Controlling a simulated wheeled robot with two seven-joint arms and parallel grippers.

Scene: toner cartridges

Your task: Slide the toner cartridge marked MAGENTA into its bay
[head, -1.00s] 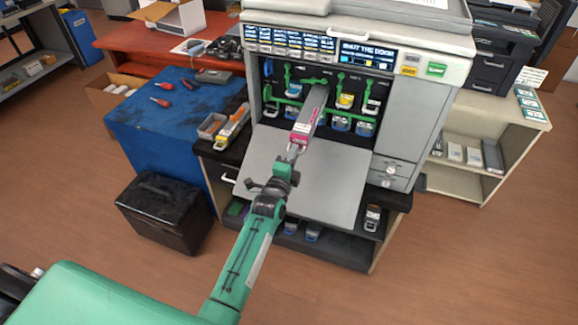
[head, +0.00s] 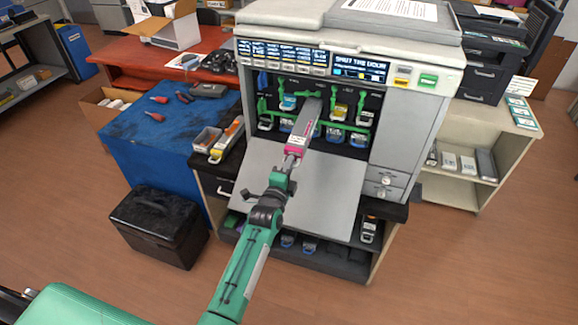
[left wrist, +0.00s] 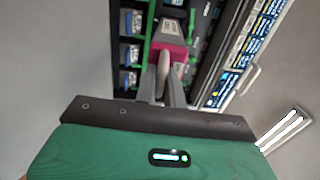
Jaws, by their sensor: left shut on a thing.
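The magenta-ended toner cartridge (head: 307,122) is long and grey, with a white label and a magenta near end. Its far end is at the dark bay opening of the printer (head: 408,120), and most of its length sticks out towards me. My left gripper (head: 291,160) is shut on the near end. In the left wrist view the fingers (left wrist: 168,72) grip the magenta end of the cartridge (left wrist: 170,38). I cannot tell whether its tip is inside a bay. My right gripper is not in view.
The printer's front door (head: 335,195) is folded down below the cartridge. Other cartridges with blue, cyan and yellow parts and green levers surround the opening. A tray with an orange-marked cartridge (head: 228,135) lies to the left. The printer's screen (head: 360,67) reads "SHUT THE DOOR".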

